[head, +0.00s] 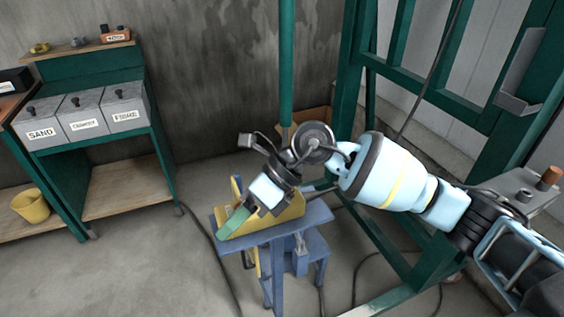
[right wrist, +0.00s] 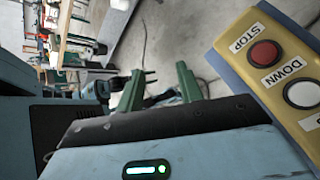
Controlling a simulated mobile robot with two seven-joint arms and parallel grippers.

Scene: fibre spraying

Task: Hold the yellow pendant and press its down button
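The yellow pendant (head: 287,216) lies on a small blue stand (head: 318,213), partly hidden behind my right gripper (head: 234,220). In the right wrist view the pendant (right wrist: 282,85) is at the right edge, with a red STOP button (right wrist: 264,53) and a white DOWN button (right wrist: 303,94). A further label below is cut off by the frame. In that view the two green fingers of my right gripper (right wrist: 158,90) stand apart with nothing between them, and the pendant is to their right. Whether a finger touches it cannot be told. My left gripper is not in view.
A green post (head: 286,60) rises behind the stand, and a green steel frame (head: 352,90) stands at the right. A bench (head: 125,190) with bins marked SAND and others is at the left, with a yellow bucket (head: 31,205). Cables lie on the floor. Floor between bench and stand is mostly clear.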

